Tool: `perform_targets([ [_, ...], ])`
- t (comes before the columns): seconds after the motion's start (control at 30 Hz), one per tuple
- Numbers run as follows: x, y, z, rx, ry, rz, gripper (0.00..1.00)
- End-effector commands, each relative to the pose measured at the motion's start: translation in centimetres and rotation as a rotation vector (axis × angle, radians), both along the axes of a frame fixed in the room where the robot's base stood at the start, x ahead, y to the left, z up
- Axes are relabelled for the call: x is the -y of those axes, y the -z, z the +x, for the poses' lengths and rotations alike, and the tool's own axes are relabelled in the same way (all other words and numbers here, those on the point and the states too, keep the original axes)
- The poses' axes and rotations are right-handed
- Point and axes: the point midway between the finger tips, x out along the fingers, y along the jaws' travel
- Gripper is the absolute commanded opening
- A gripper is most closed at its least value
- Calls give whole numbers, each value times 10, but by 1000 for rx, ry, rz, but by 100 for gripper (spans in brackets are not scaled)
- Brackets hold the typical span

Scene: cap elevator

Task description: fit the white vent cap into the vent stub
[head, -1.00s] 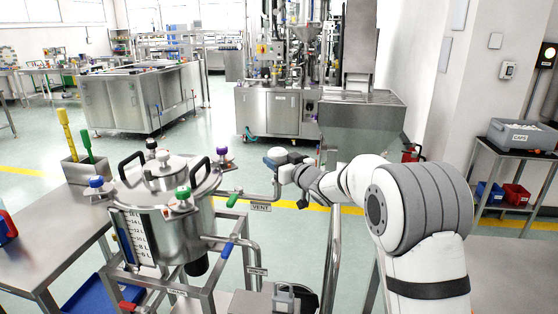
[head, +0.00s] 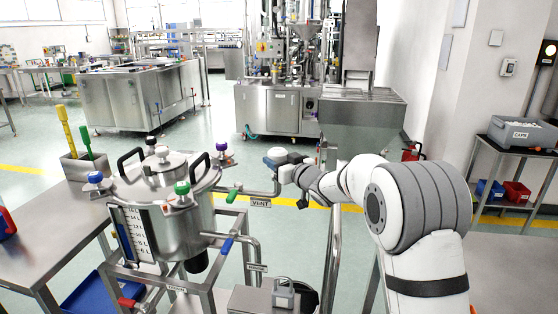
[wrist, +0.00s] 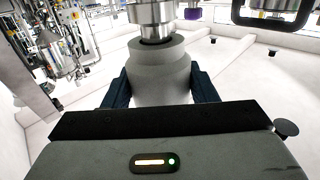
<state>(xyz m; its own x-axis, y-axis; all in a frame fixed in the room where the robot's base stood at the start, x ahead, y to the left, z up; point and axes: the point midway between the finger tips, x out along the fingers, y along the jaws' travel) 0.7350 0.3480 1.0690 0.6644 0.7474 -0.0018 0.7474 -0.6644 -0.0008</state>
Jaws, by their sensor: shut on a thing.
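The vent stub (head: 277,188) is the upright end of a metal pipe beside the steel vessel, above a VENT label. My gripper (head: 277,165) is directly over the stub's end. In the wrist view the fingers of my gripper (wrist: 158,88) are shut on the white vent cap (wrist: 158,72), which looks grey in shade and stepped. The metal stub (wrist: 151,12) lines up closely with the cap's narrow end. A dark ring lies between them; I cannot tell whether the cap is touching or inside the stub.
The steel vessel (head: 160,225) with coloured knobs and black handles stands left of my gripper. A green-handled valve (head: 234,195) is on the vent pipe. A metal rail (head: 334,250) rises right of the pipe. A grey CAPS bin (head: 520,138) sits on the right cart.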

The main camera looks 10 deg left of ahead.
Motion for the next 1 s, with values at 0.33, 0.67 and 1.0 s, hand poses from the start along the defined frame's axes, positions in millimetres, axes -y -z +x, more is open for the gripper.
perform_targets([
  [0.33,0,6,0,0,0,0,30],
  [0.67,0,7,0,0,0,0,30],
  [1.0,0,7,0,0,0,0,73],
])
